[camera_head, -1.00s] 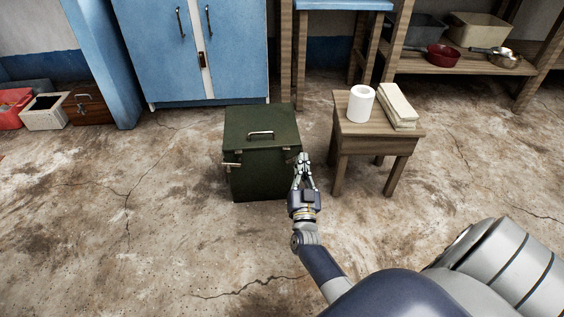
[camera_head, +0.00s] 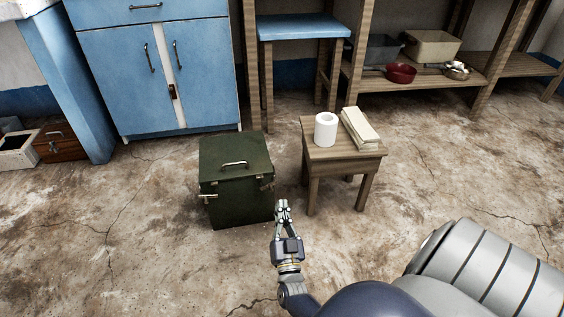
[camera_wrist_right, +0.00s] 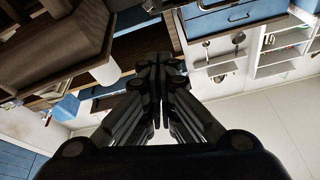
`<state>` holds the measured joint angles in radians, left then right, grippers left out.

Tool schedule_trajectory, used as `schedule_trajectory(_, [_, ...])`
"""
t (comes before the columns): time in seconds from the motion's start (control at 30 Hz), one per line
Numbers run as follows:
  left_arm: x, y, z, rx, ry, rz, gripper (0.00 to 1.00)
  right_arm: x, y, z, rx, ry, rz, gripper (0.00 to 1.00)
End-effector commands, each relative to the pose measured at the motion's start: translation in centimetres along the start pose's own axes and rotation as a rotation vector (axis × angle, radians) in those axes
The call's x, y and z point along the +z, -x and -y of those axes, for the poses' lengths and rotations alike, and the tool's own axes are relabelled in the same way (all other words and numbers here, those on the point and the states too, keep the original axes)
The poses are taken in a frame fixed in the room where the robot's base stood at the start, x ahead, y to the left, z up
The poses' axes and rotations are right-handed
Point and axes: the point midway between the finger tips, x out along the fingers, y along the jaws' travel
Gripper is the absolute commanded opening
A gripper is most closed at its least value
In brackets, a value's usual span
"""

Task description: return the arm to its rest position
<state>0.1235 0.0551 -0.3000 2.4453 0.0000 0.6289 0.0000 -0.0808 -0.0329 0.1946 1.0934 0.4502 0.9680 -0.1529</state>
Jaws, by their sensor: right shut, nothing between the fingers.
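My right gripper (camera_head: 283,207) is shut and empty in the head view. It is in front of the right front corner of a dark green metal box (camera_head: 236,178), with floor showing around its fingers. In the right wrist view its fingers (camera_wrist_right: 158,75) meet at the middle, with nothing between them. My right arm comes in from the bottom right. My left gripper is not in view.
Behind stand a blue cabinet (camera_head: 135,80) and a wooden shelf (camera_head: 440,82) with basins and pans.

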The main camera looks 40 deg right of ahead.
Motion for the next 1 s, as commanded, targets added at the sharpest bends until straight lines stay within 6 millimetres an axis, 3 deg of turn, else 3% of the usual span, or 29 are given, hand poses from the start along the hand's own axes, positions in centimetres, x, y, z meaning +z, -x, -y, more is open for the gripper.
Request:
schedule_trajectory(0.73, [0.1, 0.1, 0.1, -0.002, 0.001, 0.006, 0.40, -0.3, 0.5, 0.2, -0.006, -0.002, -0.007, 0.00])
schedule_trajectory(0.87, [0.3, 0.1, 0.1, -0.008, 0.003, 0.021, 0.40, -3.4, -0.6, 2.5, -0.061, -0.021, -0.059, 0.00])
schedule_trajectory(0.97, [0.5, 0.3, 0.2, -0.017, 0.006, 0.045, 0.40, -8.3, -1.8, 6.2, -0.150, -0.055, -0.140, 0.00])
schedule_trajectory(1.0, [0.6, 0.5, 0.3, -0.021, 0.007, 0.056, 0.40, -10.7, -2.1, 8.0, -0.192, -0.073, -0.180, 0.00])
